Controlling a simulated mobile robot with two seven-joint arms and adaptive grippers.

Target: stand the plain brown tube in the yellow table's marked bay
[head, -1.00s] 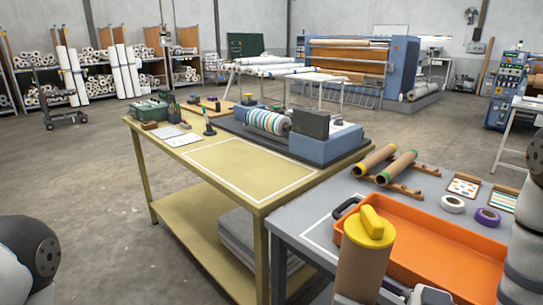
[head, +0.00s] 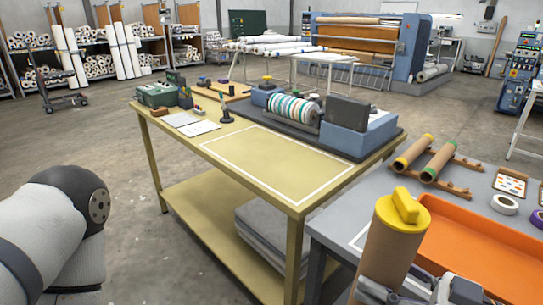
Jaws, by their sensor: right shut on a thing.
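The brown tube (head: 388,248) with a yellow cap (head: 403,210) stands nearly upright, leaning slightly right, in the lower right of the head view. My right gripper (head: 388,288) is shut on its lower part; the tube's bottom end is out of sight. The yellow table (head: 225,150) is left of and beyond the tube. Its marked bay, a white outlined rectangle (head: 275,162), is empty. My left arm shows at the lower left, but its gripper is out of view.
A grey table (head: 345,205) adjoins on the right, with an orange tray (head: 470,250), two tubes on a wooden rack (head: 450,180) and tape rolls. A small press with a striped roller (head: 293,107) stands behind the bay. Papers and a green box (head: 157,94) lie left of it.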

